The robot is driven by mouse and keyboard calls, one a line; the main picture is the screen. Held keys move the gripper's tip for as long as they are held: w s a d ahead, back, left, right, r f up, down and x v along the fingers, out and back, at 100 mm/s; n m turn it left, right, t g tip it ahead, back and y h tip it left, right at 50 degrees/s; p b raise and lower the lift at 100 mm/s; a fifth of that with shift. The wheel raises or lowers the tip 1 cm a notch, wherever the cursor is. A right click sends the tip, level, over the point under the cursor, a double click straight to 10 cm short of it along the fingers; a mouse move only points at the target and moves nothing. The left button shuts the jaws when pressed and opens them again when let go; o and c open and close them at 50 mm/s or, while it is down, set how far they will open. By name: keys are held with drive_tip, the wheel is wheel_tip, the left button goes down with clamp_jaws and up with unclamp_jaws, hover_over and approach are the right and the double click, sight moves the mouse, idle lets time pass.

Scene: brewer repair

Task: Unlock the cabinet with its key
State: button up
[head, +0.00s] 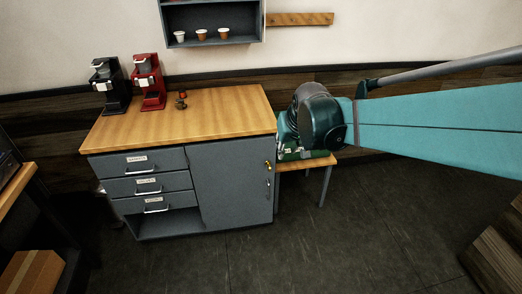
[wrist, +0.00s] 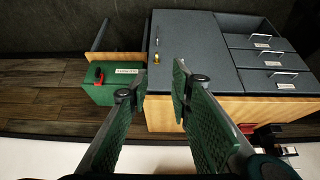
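The grey cabinet (head: 230,188) has a door on its right side, with a small brass-yellow lock piece (head: 268,166) near the door's upper right edge. In the wrist view, which is upside down, the same yellow piece (wrist: 156,58) sits on the cabinet door (wrist: 190,50) beside a metal handle (wrist: 157,42). Whether a key is in it is too small to tell. My gripper (wrist: 158,88) is open and empty, its two green fingers apart, short of the cabinet. In the head view my wrist hides most of it, right of the cabinet top.
Three labelled drawers (head: 148,186) are left of the door. A green labelled box (wrist: 112,85) with a red part stands on a small side table (head: 323,163). A black machine (head: 110,88), a red machine (head: 148,84) and a small item (head: 182,99) stand on the wooden top. Open floor lies in front.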

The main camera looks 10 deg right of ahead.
drive_tip(key=w+f, duration=0.5)
drive_tip(key=w, duration=0.3)
drive_tip(key=w+f, duration=0.6)
drive_tip(key=w, duration=0.3)
drive_tip(key=w+f, duration=0.6)
drive_tip(key=f, duration=0.3)
drive_tip(key=w+d+f+g, duration=0.1)
drive_tip(key=w+f, duration=0.5)
drive_tip(key=f, duration=0.4)
drive_tip(key=shift+d+g+p, duration=0.25)
drive_tip(key=shift+g+p, duration=0.05)
drive_tip(key=shift+p, duration=0.15)
drive_tip(key=shift+f, duration=0.2)
drive_tip(key=shift+b+x, duration=0.8)
drive_tip(key=shift+x, duration=2.95)
clamp_jaws()
